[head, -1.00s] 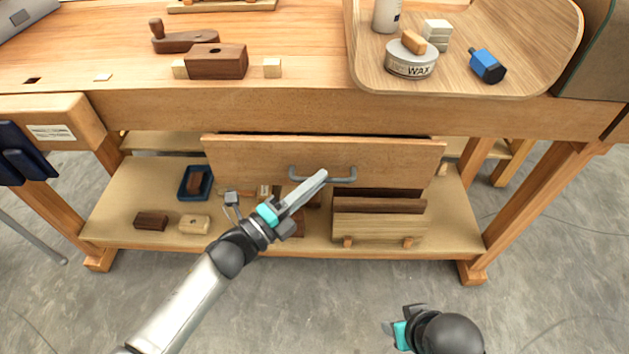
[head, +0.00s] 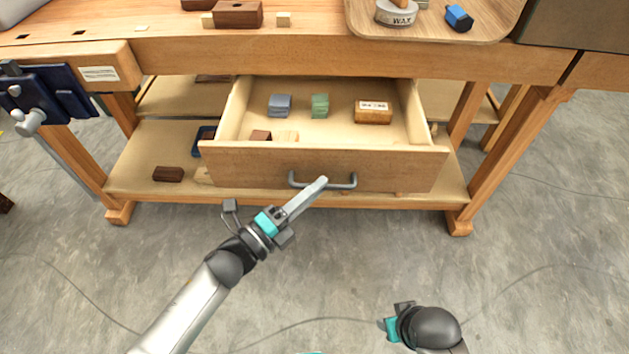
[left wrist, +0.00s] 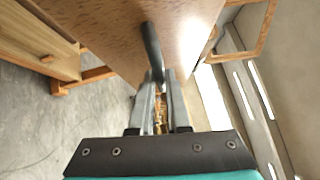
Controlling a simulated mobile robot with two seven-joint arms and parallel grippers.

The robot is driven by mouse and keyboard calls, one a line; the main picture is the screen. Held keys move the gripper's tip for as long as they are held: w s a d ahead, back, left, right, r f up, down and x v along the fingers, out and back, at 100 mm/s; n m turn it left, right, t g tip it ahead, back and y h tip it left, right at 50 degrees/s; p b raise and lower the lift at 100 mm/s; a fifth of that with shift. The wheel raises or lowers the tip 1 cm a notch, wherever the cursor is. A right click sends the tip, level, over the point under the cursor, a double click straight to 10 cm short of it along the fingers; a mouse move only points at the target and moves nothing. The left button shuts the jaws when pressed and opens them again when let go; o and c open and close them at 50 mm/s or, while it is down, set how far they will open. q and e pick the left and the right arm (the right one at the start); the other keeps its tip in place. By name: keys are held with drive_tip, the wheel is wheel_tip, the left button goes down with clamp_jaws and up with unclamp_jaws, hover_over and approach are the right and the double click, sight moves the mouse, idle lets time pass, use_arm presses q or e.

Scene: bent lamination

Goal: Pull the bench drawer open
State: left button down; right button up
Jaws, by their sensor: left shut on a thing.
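The bench drawer (head: 270,165) stands well out from under the bench top, and its inside shows. Its grey bar handle (head: 342,185) is on the front panel. My left gripper (head: 320,183) is shut on the handle; in the left wrist view the handle (left wrist: 152,48) runs down between the two fingers (left wrist: 160,85). Inside the drawer lie a blue-grey block (head: 280,105), a green block (head: 320,105), a labelled wooden box (head: 373,112) and small brown and pale pieces near the front. My right gripper (head: 390,328) is low at the right, away from the drawer; its fingers are not clear.
The bench top holds a wax tin (head: 396,14) and a blue bottle (head: 459,18) on a tray. A blue vise (head: 50,95) is at the left. A lower shelf (head: 135,170) with a dark block (head: 168,174) lies below.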

use_arm(q)
drive_tip(key=shift+s, duration=0.15)
use_arm(e)
drive_tip(key=shift+s+f, duration=0.1)
use_arm(q)
drive_tip(key=c, duration=0.9)
unclamp_jaws()
drive_tip(key=p+v, duration=0.2)
drive_tip(key=v, duration=1.3)
use_arm(e)
drive_tip(key=shift+g, duration=0.4)
drive_tip(key=f, duration=0.1)
drive_tip(key=s+f, duration=0.2)
drive_tip(key=f, duration=0.1)
drive_tip(key=shift+s+d+f, duration=0.1)
drive_tip(key=shift+s+d, duration=0.15)
drive_tip(key=shift+d, duration=0.05)
use_arm(q)
drive_tip(key=shift+s, duration=0.1)
